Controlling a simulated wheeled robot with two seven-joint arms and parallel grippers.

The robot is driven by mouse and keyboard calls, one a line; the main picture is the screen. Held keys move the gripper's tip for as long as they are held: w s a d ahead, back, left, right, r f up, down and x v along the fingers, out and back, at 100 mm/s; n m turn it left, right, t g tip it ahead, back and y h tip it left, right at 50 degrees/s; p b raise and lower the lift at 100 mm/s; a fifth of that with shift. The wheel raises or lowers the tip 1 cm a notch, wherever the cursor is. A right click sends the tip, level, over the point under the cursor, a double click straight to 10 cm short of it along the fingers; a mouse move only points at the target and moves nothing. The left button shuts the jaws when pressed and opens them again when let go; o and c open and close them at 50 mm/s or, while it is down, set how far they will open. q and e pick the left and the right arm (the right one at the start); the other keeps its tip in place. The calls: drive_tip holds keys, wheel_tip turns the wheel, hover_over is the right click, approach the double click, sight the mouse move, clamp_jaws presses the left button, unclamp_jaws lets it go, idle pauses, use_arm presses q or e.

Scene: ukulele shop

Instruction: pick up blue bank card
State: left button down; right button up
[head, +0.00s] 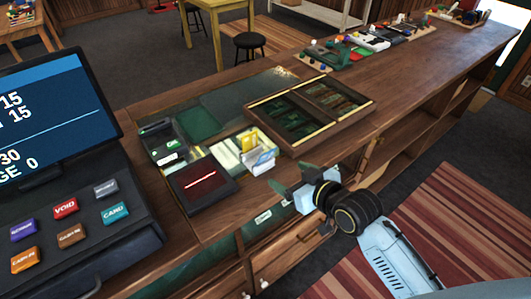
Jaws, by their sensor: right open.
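A small pale blue card (265,157), which looks like the blue bank card, stands upright among cards near the counter's front edge. A yellow card (249,139) stands just behind it. My right gripper (290,178) comes in from the lower right, at the counter's front edge. It is open and empty, its fingers pointing up and left, a little in front of the cards and apart from them in the picture. My left gripper is not in view.
A wooden divided tray (345,101) is at the right. A cash register (75,205) fills the left.

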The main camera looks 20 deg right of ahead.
sight(266, 159)
drive_tip(key=x, duration=0.8)
drive_tip(key=r+x, duration=0.1)
drive_tip(key=x, duration=0.4)
drive_tip(key=shift+w, duration=0.3)
drive_tip(key=c, duration=1.1)
